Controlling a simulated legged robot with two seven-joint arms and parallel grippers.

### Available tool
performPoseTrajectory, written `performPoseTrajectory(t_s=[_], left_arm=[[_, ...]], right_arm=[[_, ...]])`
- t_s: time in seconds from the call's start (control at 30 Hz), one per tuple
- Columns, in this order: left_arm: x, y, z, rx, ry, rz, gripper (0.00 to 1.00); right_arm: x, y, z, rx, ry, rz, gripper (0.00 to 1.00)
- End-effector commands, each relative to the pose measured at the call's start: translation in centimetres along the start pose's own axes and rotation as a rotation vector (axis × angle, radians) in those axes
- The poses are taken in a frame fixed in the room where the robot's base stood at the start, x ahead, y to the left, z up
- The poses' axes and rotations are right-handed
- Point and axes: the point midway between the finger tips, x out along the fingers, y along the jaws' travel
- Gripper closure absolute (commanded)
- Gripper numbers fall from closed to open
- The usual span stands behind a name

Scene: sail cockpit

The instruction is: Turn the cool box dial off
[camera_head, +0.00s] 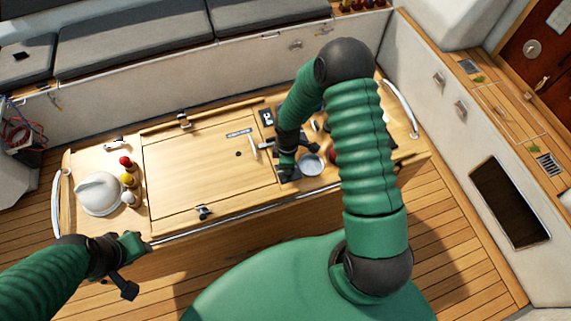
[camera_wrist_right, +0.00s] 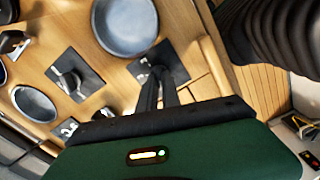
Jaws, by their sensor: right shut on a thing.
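My right gripper (camera_head: 286,168) reaches down to the right part of the wooden table top. In the right wrist view its dark fingers (camera_wrist_right: 160,84) are close together over a black square plate (camera_wrist_right: 140,69), shut on what looks like the small knob there. The fingers hide most of that knob, so its setting cannot be read. A second black plate (camera_wrist_right: 88,67) with a dark raised knob lies beside it. I cannot tell from markings which is the cool box dial. My left gripper (camera_head: 128,262) hangs off the table's front left corner, apart from everything; its fingers are unclear.
A grey round dish (camera_head: 311,166) stands close to the right gripper; it also shows in the wrist view (camera_wrist_right: 125,24). A white dome (camera_head: 98,194) and small red (camera_head: 125,162) and yellow (camera_head: 127,180) bottles stand at the left. The middle panel (camera_head: 200,170) is mostly clear.

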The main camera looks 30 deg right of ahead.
Motion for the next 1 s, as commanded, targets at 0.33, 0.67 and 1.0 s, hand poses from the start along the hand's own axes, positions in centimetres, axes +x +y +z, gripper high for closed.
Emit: performPoseTrajectory(t_s=[0.33, 0.67, 1.0], left_arm=[[-0.28, 0.00, -0.07, 0.000, 0.000, 0.000, 0.64], [-0.28, 0.00, -0.07, 0.000, 0.000, 0.000, 0.64], [-0.27, 0.00, -0.06, 0.000, 0.000, 0.000, 0.64]], right_arm=[[-0.08, 0.17, 0.54, -0.097, -0.009, -0.001, 1.00], [-0.09, 0.31, 0.52, -0.109, -0.009, 0.001, 1.00], [-0.05, 0.31, 0.25, -0.109, -0.005, 0.002, 0.70]])
